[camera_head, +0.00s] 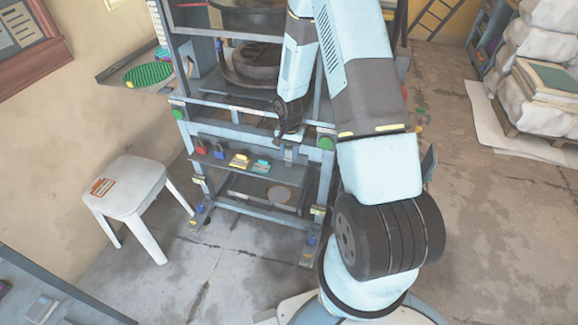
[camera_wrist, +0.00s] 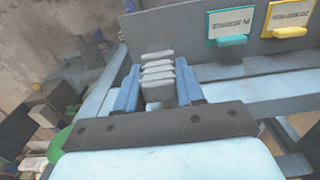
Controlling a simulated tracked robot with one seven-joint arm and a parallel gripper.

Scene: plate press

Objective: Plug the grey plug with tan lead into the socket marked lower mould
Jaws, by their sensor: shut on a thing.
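The grey ribbed plug (camera_wrist: 158,76) is between the two blue fingers of my gripper (camera_wrist: 157,84) in the wrist view, and the fingers are shut on it. In the head view my gripper (camera_head: 289,138) is at the front of the press, right of the coloured sockets. Its tan lead cannot be made out. A teal-framed socket cover or plate (camera_wrist: 230,24) and a yellow one (camera_wrist: 287,17) with labels are on the panel up and right of the plug. The labels are upside down and too blurred to read surely. I cannot tell which socket is marked lower mould.
The press frame (camera_head: 250,104) has blue-grey bars around my gripper. Red (camera_head: 200,147) and blue (camera_head: 219,151) padlock-like items hang at its left. A white stool (camera_head: 126,187) stands left. Sacks (camera_head: 540,55) are stacked at right. Floor between stool and press is clear.

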